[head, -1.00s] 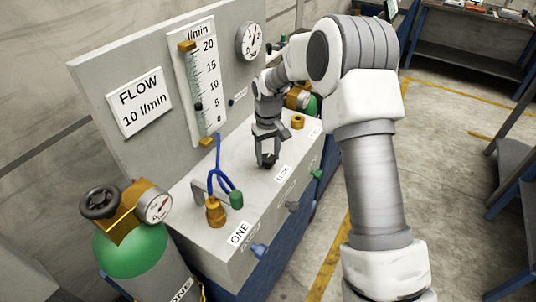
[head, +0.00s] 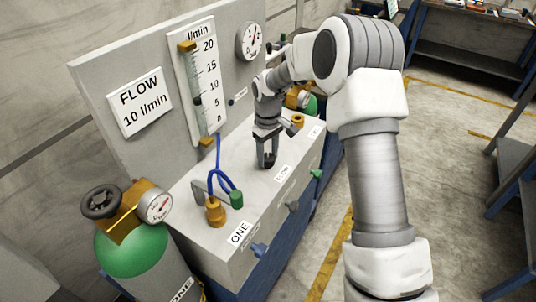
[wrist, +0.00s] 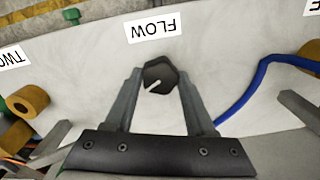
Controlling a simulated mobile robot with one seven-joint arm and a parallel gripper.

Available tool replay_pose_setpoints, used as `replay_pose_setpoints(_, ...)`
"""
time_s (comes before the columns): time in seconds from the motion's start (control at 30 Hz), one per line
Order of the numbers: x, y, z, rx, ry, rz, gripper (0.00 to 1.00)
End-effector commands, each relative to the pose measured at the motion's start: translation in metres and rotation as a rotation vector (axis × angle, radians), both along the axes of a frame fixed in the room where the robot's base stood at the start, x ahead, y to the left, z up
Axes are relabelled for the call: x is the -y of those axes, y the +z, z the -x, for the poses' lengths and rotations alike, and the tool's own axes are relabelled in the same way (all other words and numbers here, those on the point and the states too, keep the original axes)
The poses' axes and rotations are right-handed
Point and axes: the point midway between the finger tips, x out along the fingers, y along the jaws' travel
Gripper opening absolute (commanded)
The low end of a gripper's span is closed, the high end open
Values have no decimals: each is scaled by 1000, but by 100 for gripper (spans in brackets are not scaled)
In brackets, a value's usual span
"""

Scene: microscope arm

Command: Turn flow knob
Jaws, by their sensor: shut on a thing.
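The flow knob (wrist: 160,72) is dark with a white pointer line and stands on the pale panel beside a FLOW label (wrist: 152,28). My gripper (wrist: 158,80) is shut on the knob, one finger on each side. In the head view my gripper (head: 266,160) points down at the panel top, and its fingers mostly hide the knob. The flow tube (head: 203,75) has a scale from 0 to 20 l/min, and its dark float (head: 197,100) sits near the 5 mark. A sign (head: 142,101) reads FLOW 10 l/min.
A brass fitting (head: 215,211) with blue hoses and a green plug (head: 236,199) stand left of my gripper. Another brass fitting (head: 297,120) is behind it at right. A round gauge (head: 249,41) is on the back board. A green cylinder (head: 130,250) stands at front left.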

Motion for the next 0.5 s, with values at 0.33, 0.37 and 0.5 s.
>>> replay_pose_setpoints(0.33, 0, 1, -1, 2, -1, -1, 85)
replay_pose_setpoints(0.37, 0, 1, 0, 1, -1, 0, 85)
replay_pose_setpoints(0.5, 0, 0, 0, 1, -1, 0, 85)
